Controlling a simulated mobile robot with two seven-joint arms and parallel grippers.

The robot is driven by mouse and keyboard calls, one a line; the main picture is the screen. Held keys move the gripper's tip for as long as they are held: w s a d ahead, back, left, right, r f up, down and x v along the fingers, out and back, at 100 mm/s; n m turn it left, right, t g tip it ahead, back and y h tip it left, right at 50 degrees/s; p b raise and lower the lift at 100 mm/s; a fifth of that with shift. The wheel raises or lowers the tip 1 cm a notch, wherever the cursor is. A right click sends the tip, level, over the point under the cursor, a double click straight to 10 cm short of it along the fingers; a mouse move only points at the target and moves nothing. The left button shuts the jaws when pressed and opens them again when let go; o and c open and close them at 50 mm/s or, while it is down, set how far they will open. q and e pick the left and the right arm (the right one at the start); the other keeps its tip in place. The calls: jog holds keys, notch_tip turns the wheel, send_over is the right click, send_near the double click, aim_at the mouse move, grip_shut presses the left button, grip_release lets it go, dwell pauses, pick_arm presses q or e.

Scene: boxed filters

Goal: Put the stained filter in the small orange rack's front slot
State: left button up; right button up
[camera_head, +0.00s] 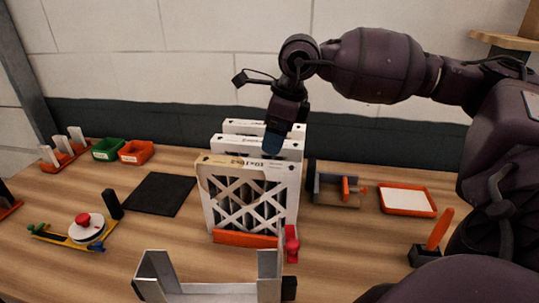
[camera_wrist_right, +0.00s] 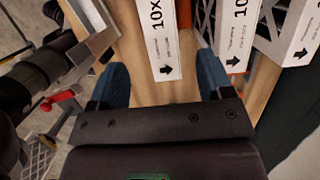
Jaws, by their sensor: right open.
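Several white-framed boxed filters stand upright, one behind another, at the table's middle. The front filter (camera_head: 250,192) shows a grey lattice and stands at an orange base (camera_head: 245,239). Behind it are a middle filter (camera_head: 229,143) and a back filter (camera_head: 240,127). I cannot tell which is stained. A small orange rack (camera_head: 66,157) with white uprights stands at the far left. My right gripper (camera_head: 272,141) is open, pointing down at the filters' tops. In the right wrist view, a labelled filter edge (camera_wrist_right: 160,40) shows between its blue fingers (camera_wrist_right: 162,82), apparently untouched.
A grey metal bracket (camera_head: 210,291) stands at the front. Green (camera_head: 108,149) and orange (camera_head: 136,151) bins sit back left, near a black mat (camera_head: 160,194). A yellow fixture (camera_head: 72,235) lies left. A clamp tool (camera_head: 338,190) and an orange-rimmed tray (camera_head: 407,200) are right.

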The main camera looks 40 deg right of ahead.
jog(key=shift+v, duration=1.2)
jog(key=shift+a, duration=0.1)
